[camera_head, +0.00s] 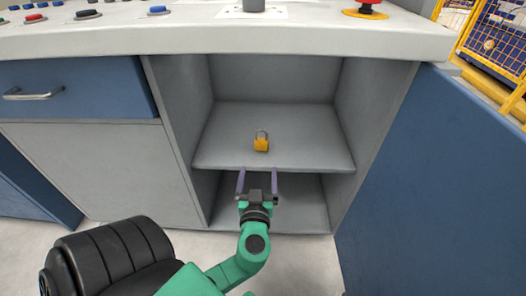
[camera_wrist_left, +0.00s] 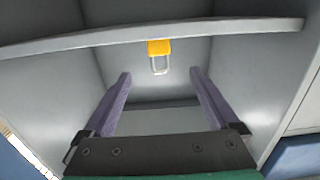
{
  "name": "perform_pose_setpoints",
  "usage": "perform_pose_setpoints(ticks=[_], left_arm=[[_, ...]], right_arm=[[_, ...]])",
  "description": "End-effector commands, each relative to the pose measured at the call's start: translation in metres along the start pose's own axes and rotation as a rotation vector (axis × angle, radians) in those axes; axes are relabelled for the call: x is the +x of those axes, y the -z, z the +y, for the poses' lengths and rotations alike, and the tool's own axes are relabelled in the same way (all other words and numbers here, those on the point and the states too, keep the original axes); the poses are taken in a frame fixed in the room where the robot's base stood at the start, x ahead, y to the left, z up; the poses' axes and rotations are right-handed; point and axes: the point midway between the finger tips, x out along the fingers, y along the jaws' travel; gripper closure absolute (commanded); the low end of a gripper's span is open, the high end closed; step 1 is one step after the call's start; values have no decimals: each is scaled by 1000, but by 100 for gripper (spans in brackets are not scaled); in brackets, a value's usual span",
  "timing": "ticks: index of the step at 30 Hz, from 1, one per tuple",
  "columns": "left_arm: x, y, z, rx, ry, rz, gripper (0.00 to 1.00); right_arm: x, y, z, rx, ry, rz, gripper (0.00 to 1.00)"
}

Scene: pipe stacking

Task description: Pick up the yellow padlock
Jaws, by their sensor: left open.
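The yellow padlock (camera_head: 261,143) stands upright on the middle shelf of the open grey cabinet, its metal shackle on top. In the left wrist view the padlock (camera_wrist_left: 159,47) appears upside down, shackle lowest, centred between the fingers and beyond their tips. My left gripper (camera_head: 257,174) is open and empty, its two purple fingers pointing toward the cabinet. In the head view its fingertips show just below the shelf's front edge, in line with the padlock and apart from it. My right gripper is in neither view.
The shelf (camera_head: 310,140) is otherwise bare, with side walls left and right. Its front edge (camera_wrist_left: 240,28) crosses the wrist view. A lower compartment (camera_head: 300,205) lies beneath. Above is a countertop (camera_head: 230,38) with buttons. A drawer (camera_head: 75,90) is at left, a blue panel (camera_head: 430,170) at right.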

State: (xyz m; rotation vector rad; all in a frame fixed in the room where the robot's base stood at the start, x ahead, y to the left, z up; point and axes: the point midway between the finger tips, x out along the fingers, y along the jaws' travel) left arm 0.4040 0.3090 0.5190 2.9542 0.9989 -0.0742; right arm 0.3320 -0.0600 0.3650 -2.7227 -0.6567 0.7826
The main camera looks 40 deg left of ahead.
Motion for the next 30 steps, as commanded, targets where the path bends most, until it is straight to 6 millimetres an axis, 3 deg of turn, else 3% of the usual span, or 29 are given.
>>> perform_pose_setpoints(ticks=[6,17,25,26,30], left_arm=[[57,2,1,2,-1,1,6],[115,-1,1,4,-1,-1,6],[124,-1,1,3,-2,-5,6],[124,-2,1,3,-2,-5,14],[124,-2,1,3,-2,-5,68]], right_arm=[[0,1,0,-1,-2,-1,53],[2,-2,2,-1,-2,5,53],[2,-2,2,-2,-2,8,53],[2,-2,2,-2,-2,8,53],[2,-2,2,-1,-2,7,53]])
